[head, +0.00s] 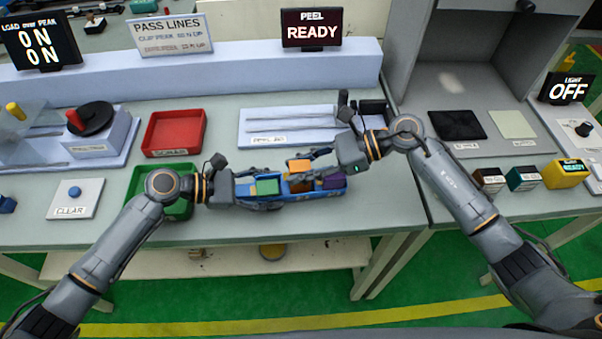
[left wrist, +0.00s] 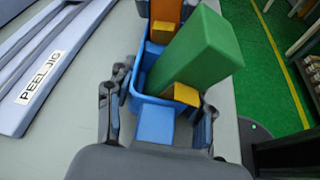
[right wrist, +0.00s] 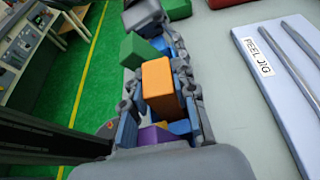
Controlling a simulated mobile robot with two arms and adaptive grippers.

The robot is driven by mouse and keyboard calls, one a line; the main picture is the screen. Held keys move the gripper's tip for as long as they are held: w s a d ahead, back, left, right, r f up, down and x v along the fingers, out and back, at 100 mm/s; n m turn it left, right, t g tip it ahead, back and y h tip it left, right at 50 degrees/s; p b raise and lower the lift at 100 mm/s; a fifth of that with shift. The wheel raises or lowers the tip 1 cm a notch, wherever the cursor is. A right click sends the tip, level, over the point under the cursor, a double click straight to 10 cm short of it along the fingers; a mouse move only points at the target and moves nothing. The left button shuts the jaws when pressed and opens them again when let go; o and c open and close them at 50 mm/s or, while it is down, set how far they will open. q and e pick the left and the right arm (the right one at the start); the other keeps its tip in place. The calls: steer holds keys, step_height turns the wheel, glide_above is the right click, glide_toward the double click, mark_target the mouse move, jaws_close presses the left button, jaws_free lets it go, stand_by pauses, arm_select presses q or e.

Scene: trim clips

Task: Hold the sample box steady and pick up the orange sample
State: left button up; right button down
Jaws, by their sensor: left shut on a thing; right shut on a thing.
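The blue sample box (head: 290,200) stands on the table's front part, with a green sample (head: 267,187), the orange sample (head: 300,167) and a purple sample (head: 334,182) along it. My left gripper (left wrist: 157,122) is shut on the box's left end, a finger along each side wall. The green sample (left wrist: 198,52) leans in the box just beyond it. My right gripper (right wrist: 158,98) is shut on the orange sample (right wrist: 158,78), its fingers on two sides. The orange sample stands up out of the box; whether its base is clear of the floor is hidden.
Behind the box lies the pale peel jig (head: 288,125). A red tray (head: 174,131) and a green tray (head: 180,207) are to the left. Several small coloured boxes (head: 523,178) stand at the right. Small yellow pieces (left wrist: 186,94) are also in the sample box.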

step_height(320, 180, up, 10)
steer(key=shift+w+f, duration=0.1)
arm_select(q)
steer(key=o, duration=1.2)
steer(key=shift+w, duration=0.1)
steer(key=shift+o, duration=0.2)
steer(key=v, duration=1.2)
